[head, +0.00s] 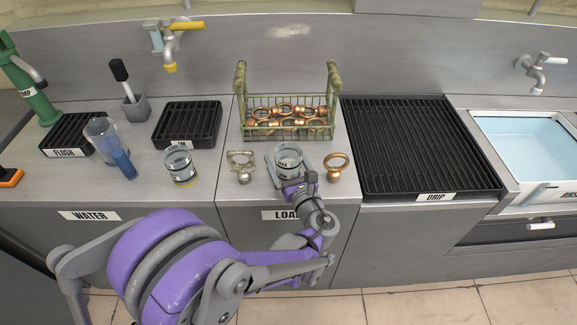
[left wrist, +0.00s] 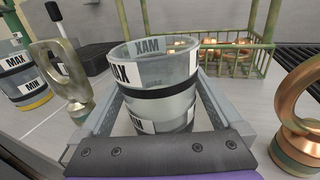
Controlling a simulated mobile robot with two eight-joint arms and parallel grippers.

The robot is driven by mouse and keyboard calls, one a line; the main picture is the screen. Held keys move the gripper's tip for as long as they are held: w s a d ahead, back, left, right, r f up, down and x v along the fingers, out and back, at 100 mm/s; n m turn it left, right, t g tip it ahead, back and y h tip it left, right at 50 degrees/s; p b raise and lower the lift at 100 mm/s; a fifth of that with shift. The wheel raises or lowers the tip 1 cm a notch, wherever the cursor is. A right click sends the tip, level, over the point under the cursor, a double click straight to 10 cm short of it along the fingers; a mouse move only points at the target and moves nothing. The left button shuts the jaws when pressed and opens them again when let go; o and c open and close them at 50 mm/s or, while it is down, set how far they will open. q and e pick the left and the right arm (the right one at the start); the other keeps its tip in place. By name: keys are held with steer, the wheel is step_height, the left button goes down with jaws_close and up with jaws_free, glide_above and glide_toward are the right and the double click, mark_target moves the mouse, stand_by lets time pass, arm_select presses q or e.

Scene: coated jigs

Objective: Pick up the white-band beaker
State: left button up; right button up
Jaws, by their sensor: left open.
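A clear beaker (head: 288,156) with a black stripe and white MAX labels stands upright on the grey counter. It also fills the middle of the left wrist view (left wrist: 160,88). My left gripper (head: 284,172) is open, with one finger on each side of this beaker; I cannot tell whether either finger touches it. The beaker's foot is hidden behind the gripper, so its base band does not show. A second beaker (head: 180,168) with a yellow base band stands to the left, and it shows at the left wrist view's left edge (left wrist: 24,80). My right gripper is not in view.
A dull ring-topped jig (head: 240,166) stands just left of the gripper, and a copper one (head: 336,166) just right. Behind is a green wire basket (head: 289,130) of copper jigs. A drip rack (head: 410,145) lies right; a blue-handled clear vessel (head: 108,146) stands far left.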

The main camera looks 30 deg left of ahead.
arm_select(q)
steer(key=shift+w+a, duration=0.15)
steer(key=shift+a, duration=0.05)
steer(key=c, duration=1.4)
steer(key=shift+r, duration=0.1)
step_height(320, 180, up, 10)
steer(key=p, duration=0.3)
